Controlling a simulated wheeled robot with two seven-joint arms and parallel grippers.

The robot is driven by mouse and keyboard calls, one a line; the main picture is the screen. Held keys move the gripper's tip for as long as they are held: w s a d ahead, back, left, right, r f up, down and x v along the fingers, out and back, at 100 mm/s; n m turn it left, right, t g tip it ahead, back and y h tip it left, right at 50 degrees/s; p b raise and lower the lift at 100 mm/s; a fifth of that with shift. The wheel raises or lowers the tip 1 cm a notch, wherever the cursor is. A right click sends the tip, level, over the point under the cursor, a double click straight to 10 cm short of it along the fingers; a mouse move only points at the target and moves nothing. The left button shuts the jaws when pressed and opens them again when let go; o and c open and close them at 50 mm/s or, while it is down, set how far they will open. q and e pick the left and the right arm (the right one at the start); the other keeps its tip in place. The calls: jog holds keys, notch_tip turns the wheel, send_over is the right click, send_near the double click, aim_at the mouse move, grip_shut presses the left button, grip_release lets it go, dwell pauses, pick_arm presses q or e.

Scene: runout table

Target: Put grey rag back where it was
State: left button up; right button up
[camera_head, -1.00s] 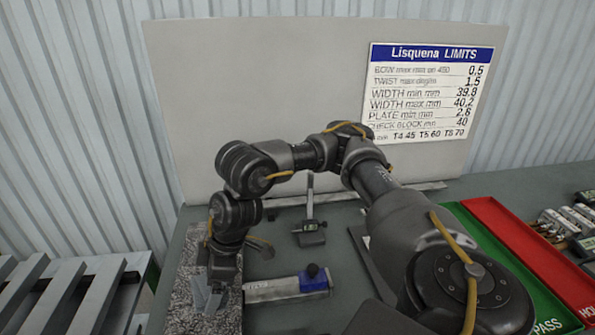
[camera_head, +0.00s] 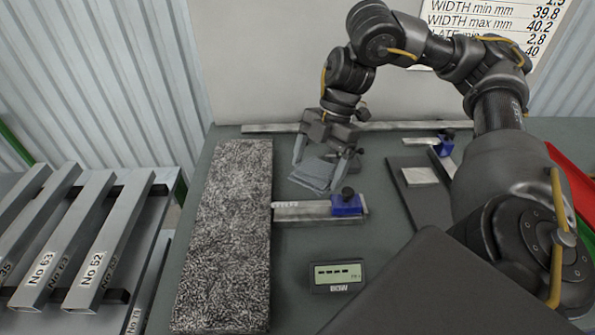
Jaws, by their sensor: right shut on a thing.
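The grey rag (camera_head: 318,173) is a small folded cloth at the back of the table, right of the speckled granite slab. My right gripper (camera_head: 326,165) points down over it, with a finger at each side, and is shut on the rag. The rag is at or just above the table top; I cannot tell whether it touches. My left gripper is not in view.
The speckled slab (camera_head: 225,240) lies at left. A steel gauge with a blue block (camera_head: 346,206) lies just in front of the rag. A small display (camera_head: 338,276) sits nearer. A dark plate (camera_head: 420,195) lies at right. Numbered metal profiles (camera_head: 100,240) are stacked left of the table.

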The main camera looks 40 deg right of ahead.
jog(key=shift+s+d+r, duration=0.1)
jog(key=shift+d, duration=0.1)
jog(key=w+d+f, duration=0.1)
jog(key=w+f, duration=0.2)
jog(key=w+d+f, duration=0.2)
jog(key=w, duration=0.2)
jog(key=w+d+f, duration=0.2)
jog(key=w+f, duration=0.1)
jog(key=w, duration=0.1)
jog(key=shift+w+d+f, duration=0.1)
jog(key=shift+w+f, duration=0.15)
jog(key=shift+f, duration=0.1)
jog(key=shift+w+d+f, duration=0.15)
jog(key=shift+w+f, duration=0.25)
jog(key=shift+w+d+f, duration=0.1)
jog(key=shift+w+f, duration=0.15)
jog(key=shift+f, duration=0.1)
notch_tip(320, 180, down, 3)
jog(key=shift+r, duration=0.1)
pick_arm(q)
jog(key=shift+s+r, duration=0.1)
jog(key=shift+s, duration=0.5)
